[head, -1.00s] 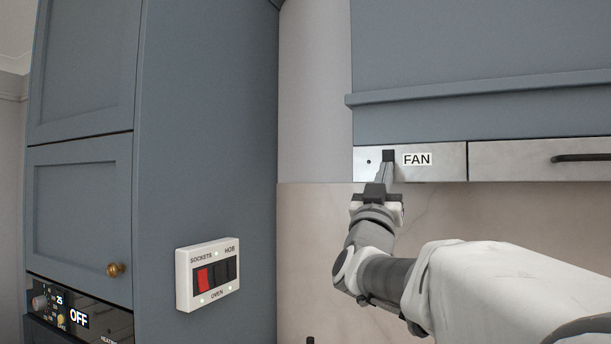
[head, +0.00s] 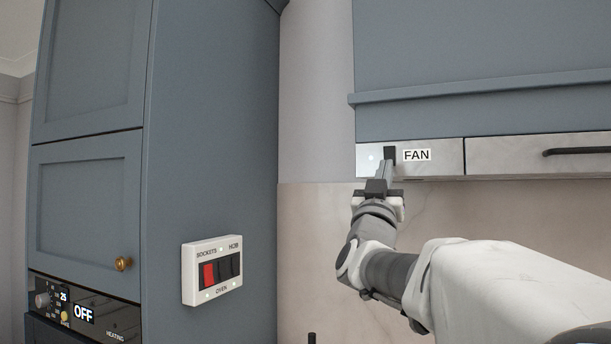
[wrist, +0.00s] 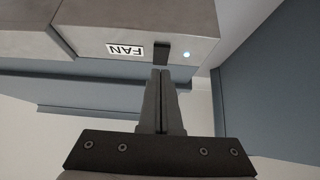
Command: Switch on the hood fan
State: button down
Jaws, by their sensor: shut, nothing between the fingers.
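The hood fan switch (head: 390,152) is a small black rocker on the metal hood strip (head: 434,157), just left of the white FAN label (head: 416,155). A small indicator light (head: 371,157) to its left glows pale; in the wrist view the light (wrist: 186,54) is bright bluish-white. My gripper (head: 387,168) is shut and empty, its fingertips at the lower part of the switch. In the wrist view the shut fingers (wrist: 160,72) end at the edge of the black switch (wrist: 161,51). I cannot tell whether they still touch it.
A white switch panel (head: 188,288) with a red rocker and black rockers is on the side of the blue cabinet (head: 215,130) at left. An oven display (head: 84,314) reads OFF. A dark bar handle (head: 580,150) is right on the hood strip.

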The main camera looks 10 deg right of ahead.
jog(key=f+b+v, duration=0.1)
jog(key=b+v, duration=0.2)
jog(key=v, duration=0.7)
jog(key=shift+w+d+f, duration=0.2)
jog(key=shift+w+f, duration=0.05)
jog(key=shift+w, duration=0.05)
jog(key=shift+a, duration=0.1)
